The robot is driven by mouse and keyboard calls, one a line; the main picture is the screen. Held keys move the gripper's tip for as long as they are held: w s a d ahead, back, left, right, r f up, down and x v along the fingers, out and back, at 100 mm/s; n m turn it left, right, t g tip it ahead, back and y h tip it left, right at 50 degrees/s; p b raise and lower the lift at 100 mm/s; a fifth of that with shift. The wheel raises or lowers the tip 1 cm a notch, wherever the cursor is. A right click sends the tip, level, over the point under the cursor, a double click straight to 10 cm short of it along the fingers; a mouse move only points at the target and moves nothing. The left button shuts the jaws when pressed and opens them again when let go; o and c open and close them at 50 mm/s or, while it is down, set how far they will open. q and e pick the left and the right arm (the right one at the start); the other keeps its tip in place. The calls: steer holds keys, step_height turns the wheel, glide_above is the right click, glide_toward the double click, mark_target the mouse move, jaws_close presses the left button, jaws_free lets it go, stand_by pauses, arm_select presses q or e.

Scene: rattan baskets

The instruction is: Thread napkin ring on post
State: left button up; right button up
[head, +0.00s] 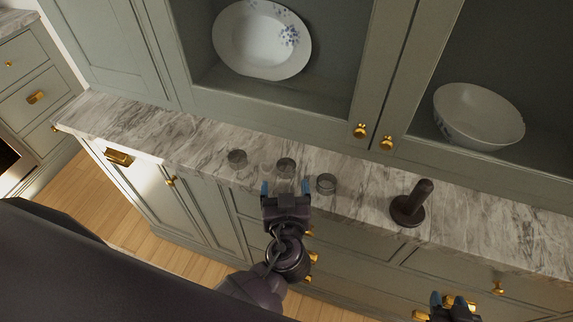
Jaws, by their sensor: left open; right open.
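Three small grey napkin rings stand on the marble counter: a left one (237,157), a middle one (286,165) and a right one (326,183). The dark post (422,191) rises from a round base on the counter, to the right of the rings. My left gripper (286,187) is open at the counter's front edge, just in front of the middle ring, with its blue-tipped fingers apart. I cannot tell whether it touches that ring. My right gripper (454,300) is open and empty at the bottom edge, in front of the drawers and away from the post.
The marble counter (500,227) is narrow, with bare room between the right ring and the post and right of the post. Behind it, cabinets with brass knobs hold a plate (262,41) and a bowl (478,117). Drawers with brass handles lie below the counter's front edge.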

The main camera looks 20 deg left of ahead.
mark_target(286, 160)
arm_select(q)
steer(key=shift+x, duration=0.9)
steer(key=x, duration=0.1)
steer(key=p+x, duration=0.2)
steer(key=shift+w+d+r, duration=0.15)
steer(key=shift+w, duration=0.4)
steer(key=shift+w+a, duration=0.2)
steer(key=shift+w, duration=0.3)
steer(key=c, duration=1)
